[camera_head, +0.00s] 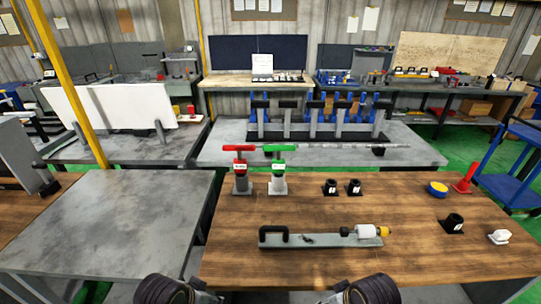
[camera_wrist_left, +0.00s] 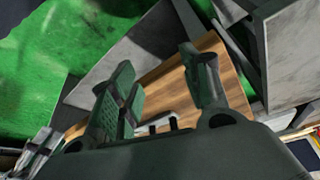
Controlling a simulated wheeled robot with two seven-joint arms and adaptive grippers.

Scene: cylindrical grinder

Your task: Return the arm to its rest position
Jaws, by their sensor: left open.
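My left gripper (camera_wrist_left: 157,62) shows in the left wrist view with its two fingers spread apart and nothing between them. Behind the fingers is part of a wooden tabletop (camera_wrist_left: 232,82), with green floor (camera_wrist_left: 40,75) to the left. In the head view, dark rounded parts of my two arms (camera_head: 165,290) show at the bottom edge, apart from each other. Neither gripper's fingers show in the head view. My right gripper is not in view.
In the head view, the wooden table (camera_head: 330,205) holds a grey fixture with a white cylinder (camera_head: 366,231), a red-handled tool (camera_head: 240,148), a green-handled tool (camera_head: 278,149) and several small black holders. The grey table (camera_head: 110,225) at left is bare.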

